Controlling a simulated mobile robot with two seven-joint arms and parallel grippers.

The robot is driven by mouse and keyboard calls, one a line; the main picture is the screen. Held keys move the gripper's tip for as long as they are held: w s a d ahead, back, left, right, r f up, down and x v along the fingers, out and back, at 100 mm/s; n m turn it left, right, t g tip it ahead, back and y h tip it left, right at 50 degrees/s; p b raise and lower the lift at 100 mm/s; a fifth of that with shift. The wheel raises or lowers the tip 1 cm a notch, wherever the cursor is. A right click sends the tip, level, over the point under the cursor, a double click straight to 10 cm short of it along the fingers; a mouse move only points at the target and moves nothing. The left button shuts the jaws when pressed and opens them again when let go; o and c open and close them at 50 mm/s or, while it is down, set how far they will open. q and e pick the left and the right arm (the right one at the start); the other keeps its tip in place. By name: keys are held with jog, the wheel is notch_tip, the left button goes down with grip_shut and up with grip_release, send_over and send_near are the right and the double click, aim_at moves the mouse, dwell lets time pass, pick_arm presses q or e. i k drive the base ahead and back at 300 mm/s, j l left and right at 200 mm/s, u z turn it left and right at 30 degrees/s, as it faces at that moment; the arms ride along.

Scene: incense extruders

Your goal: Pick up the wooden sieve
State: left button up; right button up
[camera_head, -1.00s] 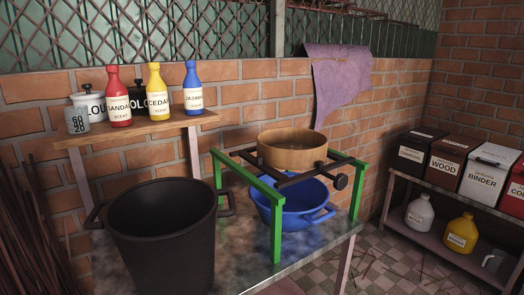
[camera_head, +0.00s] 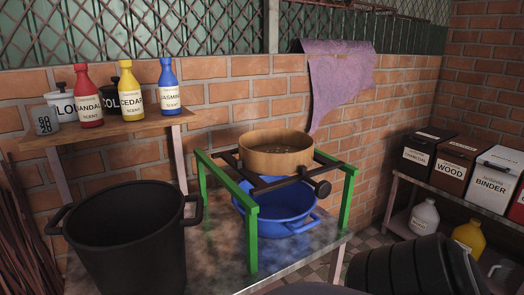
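The wooden sieve (camera_head: 276,153) is a round, light-brown ring. It rests level on dark bars across a green frame (camera_head: 252,238), above a blue basin (camera_head: 290,205) on the table. Neither gripper shows in the head view. I cannot see whether either gripper is open or shut.
A large black pot (camera_head: 125,238) stands on the table at front left. Scent bottles and pots stand on a wooden shelf (camera_head: 105,131) at back left. A rack at right holds labelled boxes (camera_head: 453,164) and jugs. The air above the sieve is clear.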

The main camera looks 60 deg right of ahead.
aim_at(270, 151)
jog(key=k+l+u, duration=0.2)
jog(key=l, duration=0.3)
jog(key=k+l+u, duration=0.2)
jog(key=l, duration=0.25)
jog(key=k+l+u, duration=0.2)
jog(key=k+l, duration=0.7)
jog(key=l, duration=0.15)
jog(key=k+l, duration=0.45)
jog(key=l, duration=0.2)
jog(key=u, duration=0.05)
